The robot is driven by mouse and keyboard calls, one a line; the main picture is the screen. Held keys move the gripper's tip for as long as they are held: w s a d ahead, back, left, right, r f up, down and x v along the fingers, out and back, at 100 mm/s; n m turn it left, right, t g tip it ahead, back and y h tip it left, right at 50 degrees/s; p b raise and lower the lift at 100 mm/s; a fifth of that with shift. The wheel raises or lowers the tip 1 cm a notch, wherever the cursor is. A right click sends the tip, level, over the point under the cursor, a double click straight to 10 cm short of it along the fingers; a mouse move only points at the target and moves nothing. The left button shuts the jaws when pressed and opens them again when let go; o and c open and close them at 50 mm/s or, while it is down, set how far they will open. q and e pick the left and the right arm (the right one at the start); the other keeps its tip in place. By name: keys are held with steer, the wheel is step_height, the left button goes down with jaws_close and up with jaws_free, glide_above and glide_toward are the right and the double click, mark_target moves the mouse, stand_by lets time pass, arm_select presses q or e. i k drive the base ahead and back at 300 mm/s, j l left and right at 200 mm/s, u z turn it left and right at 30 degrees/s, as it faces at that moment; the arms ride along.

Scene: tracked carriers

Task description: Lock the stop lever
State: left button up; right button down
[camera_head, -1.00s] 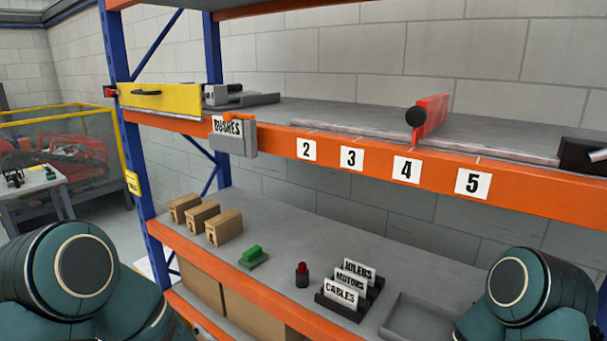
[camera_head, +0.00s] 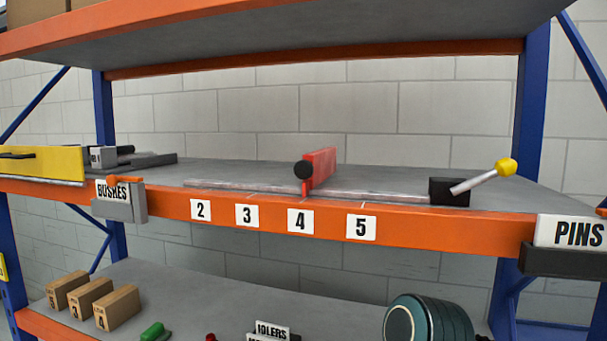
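A lever with a yellow knob (camera_head: 506,167) and a pale metal arm rises to the right from a black block (camera_head: 450,191) on the upper shelf's front edge. It looks like the stop lever; the arm is tilted up. A red plate (camera_head: 320,168) with a black round knob (camera_head: 304,170) stands upright on a metal rail (camera_head: 240,187), above label 4 (camera_head: 300,221). The black block sits at the rail's right end.
A yellow panel (camera_head: 42,165) and a grey device (camera_head: 125,157) are at the upper shelf's left. A BUSHES bin (camera_head: 120,200) and a PINS holder (camera_head: 568,261) hang on the orange beam. Boxes (camera_head: 93,300) stand on the lower shelf. Most of the upper shelf is clear.

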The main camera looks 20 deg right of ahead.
mark_target(506, 167)
steer(key=k+z, duration=0.1)
steer(key=z, duration=0.3)
steer(key=k+l+z, duration=0.1)
steer(key=z, duration=0.3)
steer(key=k+l+z, duration=0.1)
steer(key=l+z, duration=0.15)
steer(key=z, duration=0.15)
steer(key=j, duration=0.8)
steer(key=k+z, duration=0.05)
